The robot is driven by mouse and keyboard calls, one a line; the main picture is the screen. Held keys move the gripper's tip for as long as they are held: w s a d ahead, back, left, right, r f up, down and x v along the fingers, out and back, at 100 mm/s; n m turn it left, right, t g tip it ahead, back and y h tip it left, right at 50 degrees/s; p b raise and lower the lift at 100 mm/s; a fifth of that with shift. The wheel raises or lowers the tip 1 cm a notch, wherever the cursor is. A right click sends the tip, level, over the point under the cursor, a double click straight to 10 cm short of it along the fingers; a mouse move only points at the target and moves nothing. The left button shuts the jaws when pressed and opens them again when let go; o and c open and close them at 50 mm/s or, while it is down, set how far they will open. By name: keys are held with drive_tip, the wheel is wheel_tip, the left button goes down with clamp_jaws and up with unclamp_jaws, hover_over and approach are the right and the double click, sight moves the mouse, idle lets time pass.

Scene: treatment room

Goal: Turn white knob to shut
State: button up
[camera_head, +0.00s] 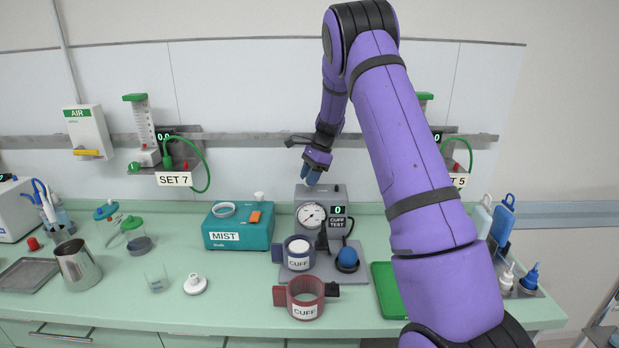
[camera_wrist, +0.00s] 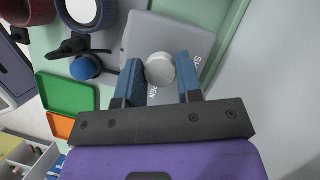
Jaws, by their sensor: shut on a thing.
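The white knob (camera_wrist: 160,69) sits on top of the grey cuff test unit (camera_head: 309,196). In the wrist view my gripper (camera_wrist: 160,78) has its two blue fingers on either side of the knob and is shut on it. Lettering ending in "EN" shows beside the knob, and other lettering is partly hidden by the right finger. In the head view my gripper (camera_head: 312,176) comes down from above onto the unit's top and mostly covers the knob. The unit has a round dial (camera_head: 311,215) and a green display (camera_head: 338,210) reading 0.
In front of the unit stand a blue cuff (camera_head: 298,265), a red cuff (camera_head: 306,309) and a blue bulb (camera_head: 347,257). A teal MIST box (camera_head: 238,234) is to the left. A green tray (camera_head: 385,290) lies right, partly behind my arm. The wall rail (camera_head: 240,135) runs behind.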

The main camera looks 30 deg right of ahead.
drive_tip(key=shift+w+n+g, duration=0.1)
drive_tip(key=shift+n+g, duration=0.7)
drive_tip(key=shift+n, duration=1.2)
drive_tip(key=o, duration=0.9)
drive_tip(key=shift+r, duration=0.2)
wheel_tip(320, 180, up, 3)
drive_tip(key=shift+r, duration=0.1)
drive_tip(key=s+a, duration=0.1)
drive_tip(key=s, duration=0.4)
drive_tip(key=s+a+r, duration=0.1)
drive_tip(key=s+a, duration=0.1)
drive_tip(key=s, duration=0.3)
drive_tip(key=s+a, duration=0.1)
drive_tip(key=s, duration=0.4)
drive_tip(key=shift+s+a+r, duration=0.2)
drive_tip(key=shift+a, duration=0.15)
